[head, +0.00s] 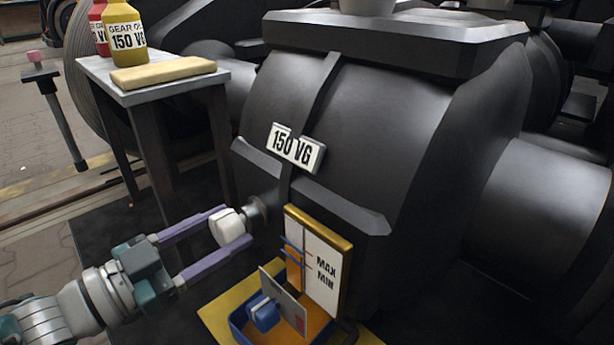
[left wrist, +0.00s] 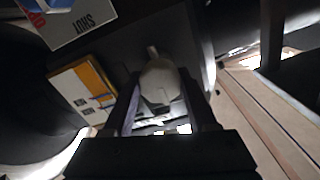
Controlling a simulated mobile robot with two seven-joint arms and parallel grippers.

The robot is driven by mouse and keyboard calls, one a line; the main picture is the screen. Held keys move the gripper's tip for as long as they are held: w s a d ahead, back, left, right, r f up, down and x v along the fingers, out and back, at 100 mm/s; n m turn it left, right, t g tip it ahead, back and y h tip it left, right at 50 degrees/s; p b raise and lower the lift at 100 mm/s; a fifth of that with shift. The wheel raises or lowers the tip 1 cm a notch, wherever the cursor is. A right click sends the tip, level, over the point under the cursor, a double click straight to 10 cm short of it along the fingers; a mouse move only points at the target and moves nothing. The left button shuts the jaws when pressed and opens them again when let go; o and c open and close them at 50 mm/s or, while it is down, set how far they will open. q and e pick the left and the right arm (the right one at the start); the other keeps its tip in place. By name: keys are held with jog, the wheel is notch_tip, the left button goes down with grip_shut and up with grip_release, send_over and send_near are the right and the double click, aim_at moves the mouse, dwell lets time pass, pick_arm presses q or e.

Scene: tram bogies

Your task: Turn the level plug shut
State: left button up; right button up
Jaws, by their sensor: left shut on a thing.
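The level plug (head: 229,227) is a white, blocky knob on the side of the dark gearbox (head: 376,118), in front of a round metal boss (head: 257,208). My left gripper (head: 235,225) has its two purple fingers on either side of the plug and is shut on it. In the left wrist view the pale plug (left wrist: 160,82) shows between the fingers, with a small tab pointing up. How far the plug is turned is hard to tell. My right gripper is not in view.
A small table (head: 151,91) with oil bottles (head: 124,38) and a folded cloth (head: 164,74) stands behind.

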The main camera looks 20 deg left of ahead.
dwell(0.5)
pick_arm(q)
jog(key=o, duration=1.4)
jog(key=shift+c, duration=0.2)
jog(key=shift+s+a, duration=0.1)
jog(key=shift+s, duration=0.2)
jog(key=p+v, duration=0.2)
jog(key=v, duration=0.7)
jog(key=shift+s, duration=0.2)
jog(key=shift+a, duration=0.1)
